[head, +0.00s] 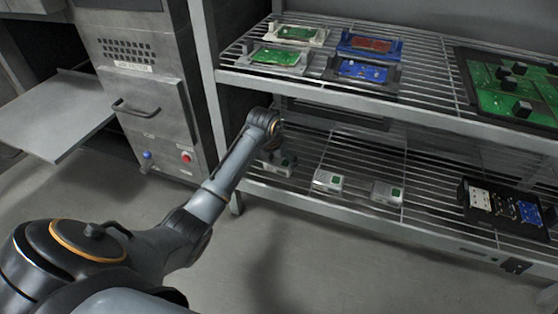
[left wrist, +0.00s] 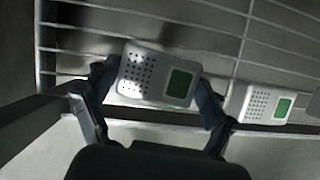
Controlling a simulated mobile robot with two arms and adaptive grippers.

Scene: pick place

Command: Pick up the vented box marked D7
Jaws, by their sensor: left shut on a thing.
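My left gripper (head: 277,157) reaches into the lower wire shelf of the rack. It is shut on a white vented box (left wrist: 146,73) with a green panel. One finger lies on each side of the box in the left wrist view. In the head view this box (head: 276,168) is partly hidden by my gripper. Two similar vented boxes, a middle one (head: 328,181) and a right one (head: 387,193), stand to its right on the same shelf. Their markings are too small to read, so I cannot tell which is D7. My right gripper is not in view.
The upper shelf (head: 420,112) holds trays with circuit boards (head: 290,33) and a large green board (head: 515,85). A black tray (head: 497,209) with modules is on the lower shelf at right. A metal cabinet (head: 140,85) stands left. The shelf's front rail (head: 310,205) runs below the boxes.

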